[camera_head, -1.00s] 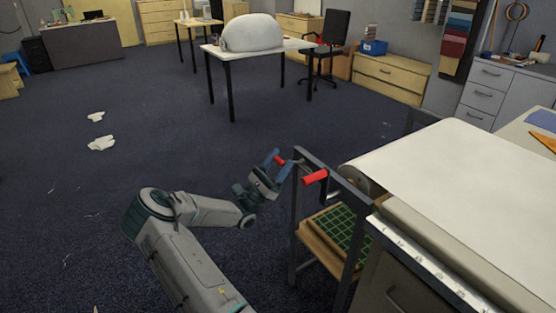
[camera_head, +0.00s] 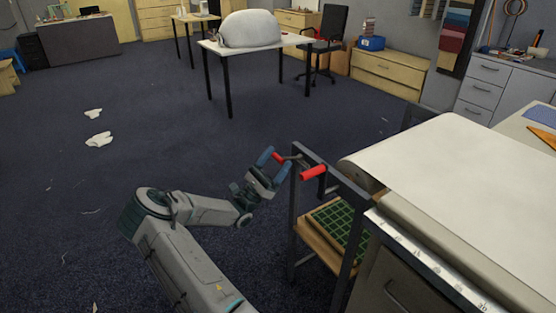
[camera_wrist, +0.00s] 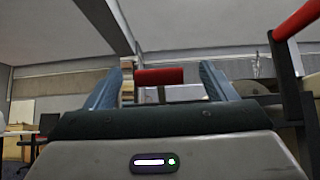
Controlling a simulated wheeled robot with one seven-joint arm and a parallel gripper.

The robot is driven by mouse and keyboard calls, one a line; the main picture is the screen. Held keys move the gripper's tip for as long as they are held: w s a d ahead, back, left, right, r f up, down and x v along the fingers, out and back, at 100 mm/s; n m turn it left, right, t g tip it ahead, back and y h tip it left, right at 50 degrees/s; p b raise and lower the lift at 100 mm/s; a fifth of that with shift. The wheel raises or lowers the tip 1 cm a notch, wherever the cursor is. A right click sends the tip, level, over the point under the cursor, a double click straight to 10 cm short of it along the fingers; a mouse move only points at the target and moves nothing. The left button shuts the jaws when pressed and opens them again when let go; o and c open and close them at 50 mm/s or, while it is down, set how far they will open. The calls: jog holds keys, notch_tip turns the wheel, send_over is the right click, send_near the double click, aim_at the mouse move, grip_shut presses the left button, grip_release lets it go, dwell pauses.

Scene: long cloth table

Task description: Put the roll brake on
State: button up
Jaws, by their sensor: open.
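Two red handles show on the dark frame at the end of the cloth table. The smaller red handle (camera_head: 278,158) is on a thin lever at the frame's far upright; in the wrist view this red grip (camera_wrist: 160,77) lies crosswise between my fingertips. The larger red handle (camera_head: 313,172) sticks out nearer; it also shows at the right of the wrist view (camera_wrist: 297,20). I cannot tell for certain which handle is the brake. My gripper (camera_head: 274,164) is open, with its blue fingers on either side of the smaller handle; contact is not clear.
The cloth roll (camera_head: 364,178) sits behind the frame, its white cloth (camera_head: 450,170) spread over the table. A shelf with a green gridded mat (camera_head: 338,226) lies below. The dark frame upright (camera_head: 294,215) stands close to my gripper. The floor to the left is mostly clear.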

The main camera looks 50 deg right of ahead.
jog(key=v, duration=1.2)
jog(key=shift+a+f+b, duration=0.25)
jog(key=shift+f+b, duration=0.05)
jog(key=shift+b, duration=0.1)
jog(key=s+a+r+m+g+y+p, duration=0.5)
jog(key=s+r+m+y, duration=0.45)
jog(key=y, duration=0.55)
jog(key=s+a+r+m+t+y+p, duration=0.3)
jog(key=a+r+t, duration=0.4)
jog(key=a, duration=0.6)
jog(key=s+a+r+m+t+y+p, duration=0.3)
jog(key=a+r+t+y, duration=0.4)
jog(key=a+r, duration=0.3)
jog(key=s+a+y+p, duration=0.1)
jog(key=s+a, duration=0.1)
jog(key=a, duration=0.2)
jog(key=shift+y+p, duration=0.3)
jog(key=shift+p, duration=0.05)
jog(key=shift+a, duration=0.15)
